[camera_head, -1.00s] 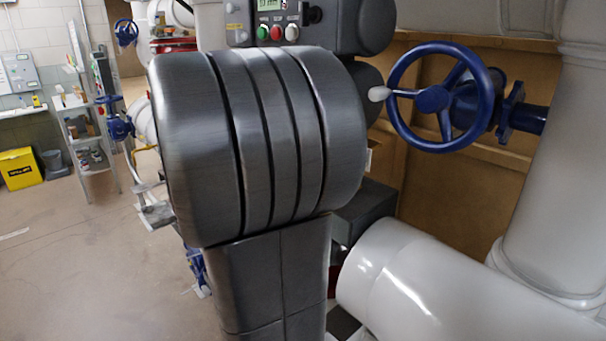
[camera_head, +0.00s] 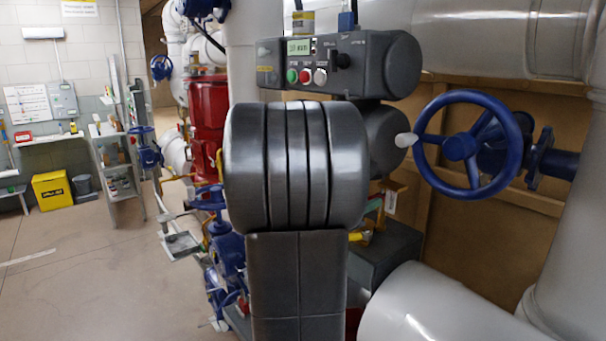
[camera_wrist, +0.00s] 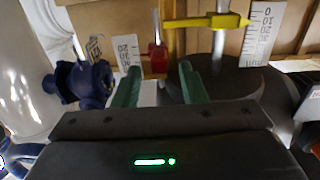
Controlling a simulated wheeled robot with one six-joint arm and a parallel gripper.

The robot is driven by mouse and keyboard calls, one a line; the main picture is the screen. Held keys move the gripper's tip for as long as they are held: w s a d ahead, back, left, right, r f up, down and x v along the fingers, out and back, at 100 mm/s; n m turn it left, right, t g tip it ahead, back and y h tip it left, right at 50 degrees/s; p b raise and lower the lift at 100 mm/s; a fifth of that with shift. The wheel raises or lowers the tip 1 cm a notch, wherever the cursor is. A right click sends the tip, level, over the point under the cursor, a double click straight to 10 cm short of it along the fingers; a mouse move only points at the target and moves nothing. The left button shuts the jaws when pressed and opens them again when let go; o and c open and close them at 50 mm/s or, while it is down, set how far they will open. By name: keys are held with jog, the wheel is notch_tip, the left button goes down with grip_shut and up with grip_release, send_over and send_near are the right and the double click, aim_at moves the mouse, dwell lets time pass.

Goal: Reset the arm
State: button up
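My arm fills the middle of the head view, with its rounded dark grey link (camera_head: 297,165) in front of the pipework. My gripper does not show in that view, so it is hidden or out of frame. In the wrist view my gripper (camera_wrist: 157,84) has two green fingers standing well apart. I see nothing held between them. Beyond the fingertips are a red part (camera_wrist: 158,56), a yellow pointer (camera_wrist: 207,21) and white scale plates (camera_wrist: 263,33).
A blue handwheel (camera_head: 462,146) with a pale knob is to the right of my arm. A grey control box (camera_head: 340,65) with coloured buttons is above it. A thick white pipe (camera_head: 440,310) lies low right. Open floor (camera_head: 90,270) is at left, with a yellow box (camera_head: 52,190) by the wall.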

jog(key=shift+w+d, duration=0.4)
jog(key=shift+d, duration=0.2)
jog(key=shift+w+r, duration=0.1)
jog(key=shift+r, duration=0.25)
jog(key=shift+a+r, duration=0.1)
jog(key=shift+r, duration=0.35)
